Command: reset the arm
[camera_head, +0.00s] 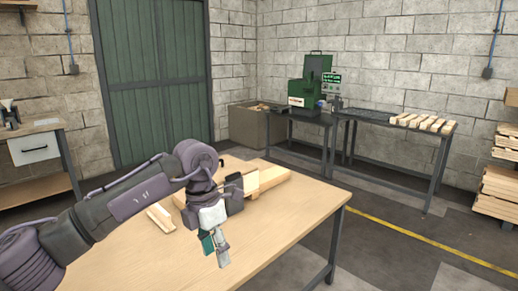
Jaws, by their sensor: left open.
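My left arm comes in from the left and reaches over the near wooden table (290,220). My left gripper (217,258) points down above the table top, in front of some wooden pieces. It is open, and I see nothing between its fingers. My right gripper is not in view.
Light wooden pieces (268,180) lie on the table, partly hidden behind my gripper. A green machine (312,85) and a metal bench with several wooden blocks (423,122) stand at the back. Stacked wood (497,190) is at the right. The table's right front is clear.

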